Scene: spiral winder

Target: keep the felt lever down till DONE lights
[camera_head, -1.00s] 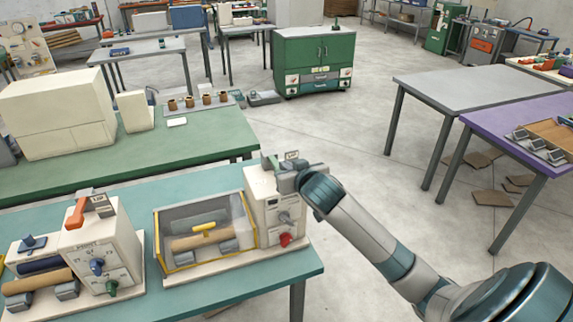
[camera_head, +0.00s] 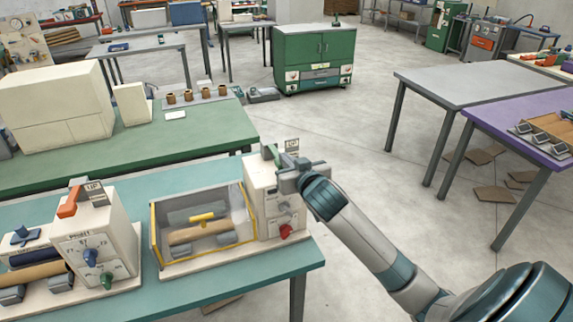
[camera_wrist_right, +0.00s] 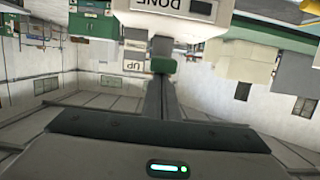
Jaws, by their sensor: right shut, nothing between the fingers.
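The winder's right housing (camera_head: 262,205) stands at the right end of the teal table. A green lever end (camera_head: 270,153) shows at its top, beside an UP plate (camera_head: 292,145). My right gripper (camera_head: 283,170) is at that top edge, shut with nothing held. In the right wrist view the shut fingers (camera_wrist_right: 161,92) point at the green lever end (camera_wrist_right: 163,66), which appears right at their tips; I cannot tell whether they touch. The DONE label (camera_wrist_right: 172,5) shows upside down at the top, with a dark, unlit window (camera_wrist_right: 202,8) beside it. My left gripper is out of view.
A clear-covered roller bay (camera_head: 203,225) adjoins the housing. A second machine (camera_head: 98,240) with an orange lever (camera_head: 70,203) stands to the left. A green table (camera_head: 190,150) lies behind.

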